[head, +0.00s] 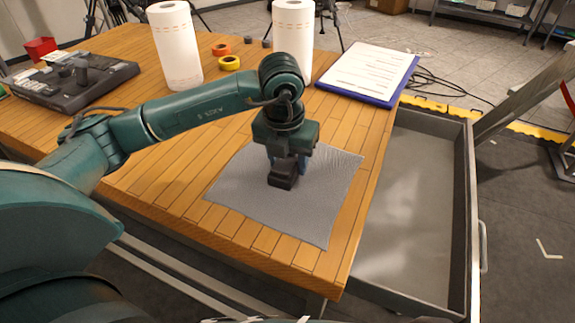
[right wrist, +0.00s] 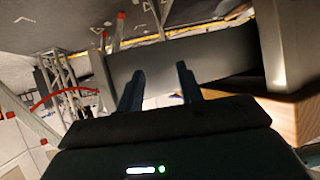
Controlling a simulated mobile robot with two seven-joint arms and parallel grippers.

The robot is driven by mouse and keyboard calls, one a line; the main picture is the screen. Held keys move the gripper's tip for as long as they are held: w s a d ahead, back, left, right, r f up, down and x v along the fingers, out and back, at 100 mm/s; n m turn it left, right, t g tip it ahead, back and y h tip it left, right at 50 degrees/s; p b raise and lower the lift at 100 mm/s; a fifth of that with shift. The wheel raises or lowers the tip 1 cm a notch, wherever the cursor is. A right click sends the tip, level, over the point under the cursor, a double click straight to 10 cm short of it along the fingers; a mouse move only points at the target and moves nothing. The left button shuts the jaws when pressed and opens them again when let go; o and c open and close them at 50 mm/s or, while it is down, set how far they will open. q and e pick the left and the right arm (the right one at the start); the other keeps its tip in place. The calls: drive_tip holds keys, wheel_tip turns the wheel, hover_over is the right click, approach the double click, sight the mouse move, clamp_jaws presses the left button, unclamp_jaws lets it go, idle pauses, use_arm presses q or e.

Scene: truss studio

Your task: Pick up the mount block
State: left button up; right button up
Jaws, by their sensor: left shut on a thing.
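The mount block (head: 282,179) is a small dark block over the grey cloth (head: 240,200) on the wooden table. My left gripper (head: 290,163) points down from above and is shut on the block. Its fingers and the gripper body hide the block's upper part. I cannot tell whether the block rests on the cloth or is just clear of it. My right gripper (right wrist: 161,85) shows in the right wrist view with its two fingers apart and nothing between them. It is away from the block, which that view does not show.
A clipboard (head: 366,73) lies back right. A control panel (head: 75,82) sits at left. An open, empty drawer (head: 418,215) juts out right of the table.

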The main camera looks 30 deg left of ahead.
use_arm(q)
drive_tip(key=c, duration=0.4)
drive_tip(key=shift+c, duration=0.2)
drive_tip(key=shift+r, duration=0.1)
